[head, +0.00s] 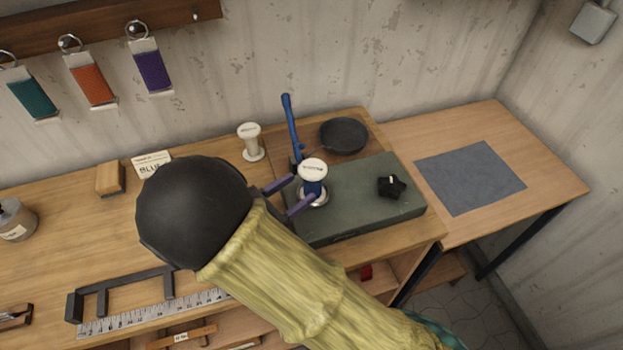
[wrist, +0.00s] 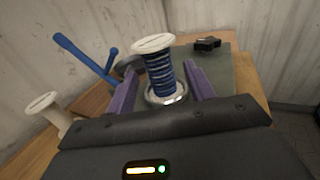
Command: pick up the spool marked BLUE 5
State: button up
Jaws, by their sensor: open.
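A pale spool (head: 251,142) stands on the bench to the left, also at the left of the wrist view (wrist: 47,112).
A blue-handled tool (head: 291,125) stands close behind the spool. A dark round dish (head: 343,135) is at the back and a black star-shaped knob (head: 391,187) on the slab's right. A card reading BLUE (head: 153,163) lies left. The grey mat (head: 470,177) on the right table is clear.

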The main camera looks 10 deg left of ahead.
aim_at(307, 182)
jog(key=shift+w+d, duration=0.15)
jog(key=p+x, duration=0.1)
jog(key=x, duration=0.4)
jog(key=shift+w, duration=0.15)
dwell(0.5)
jog(key=c, duration=1.1)
notch_tip(307, 182, up, 10)
jog(key=shift+f, duration=0.1)
